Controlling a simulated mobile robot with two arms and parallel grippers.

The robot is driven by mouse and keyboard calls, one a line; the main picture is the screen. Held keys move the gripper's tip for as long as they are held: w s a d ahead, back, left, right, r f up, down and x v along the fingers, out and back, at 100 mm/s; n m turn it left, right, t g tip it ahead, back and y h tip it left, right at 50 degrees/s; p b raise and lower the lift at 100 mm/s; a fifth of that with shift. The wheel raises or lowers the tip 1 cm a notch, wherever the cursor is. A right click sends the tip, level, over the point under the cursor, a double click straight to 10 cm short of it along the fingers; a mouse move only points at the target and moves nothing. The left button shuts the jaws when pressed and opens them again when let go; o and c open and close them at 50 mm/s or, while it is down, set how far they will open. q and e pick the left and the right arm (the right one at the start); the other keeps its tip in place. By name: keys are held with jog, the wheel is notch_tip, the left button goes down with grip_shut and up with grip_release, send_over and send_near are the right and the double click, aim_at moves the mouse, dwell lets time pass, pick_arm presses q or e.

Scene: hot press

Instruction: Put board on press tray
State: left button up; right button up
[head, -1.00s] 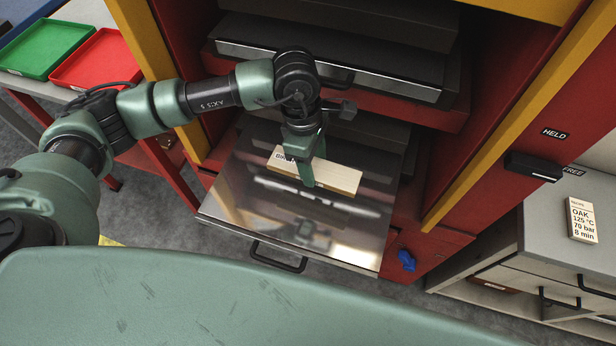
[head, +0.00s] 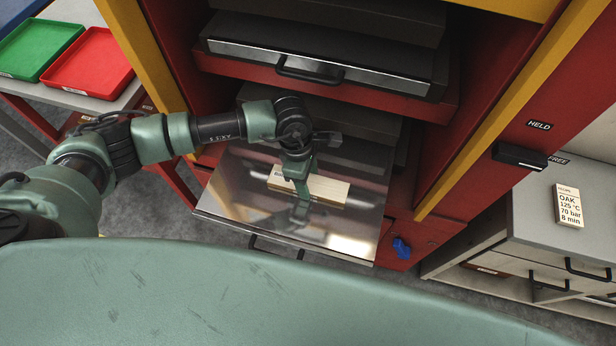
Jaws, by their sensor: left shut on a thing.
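The pale wooden board (head: 329,190) lies flat over the pulled-out, shiny metal press tray (head: 335,235). My left gripper (head: 300,190) comes from above and is shut on the board across its width, left of its middle. The gripper fingers hide part of the board and most of the dark print on its left end. The board is within the tray's outline, very low over it; I cannot tell whether it touches the metal. My right gripper is not in view.
Above is another press tray (head: 330,70) with a black handle, pushed in. The red press frame with yellow posts surrounds both. A green tray (head: 40,45) and a red tray (head: 90,62) stand at left.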

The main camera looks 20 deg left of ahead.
pick_arm(q)
jog(key=shift+f, duration=0.1)
jog(key=o, duration=1.2)
jog(key=shift+o, duration=1.3)
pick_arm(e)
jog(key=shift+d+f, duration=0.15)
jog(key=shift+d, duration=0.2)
pick_arm(q)
jog(key=shift+r, duration=0.5)
notch_tip(320, 180, up, 11)
jog(key=a+b, duration=0.1)
jog(key=shift+a+b, duration=0.3)
jog(key=shift+a, duration=0.1)
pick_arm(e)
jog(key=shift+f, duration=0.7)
pick_arm(q)
jog(key=shift+r, duration=0.1)
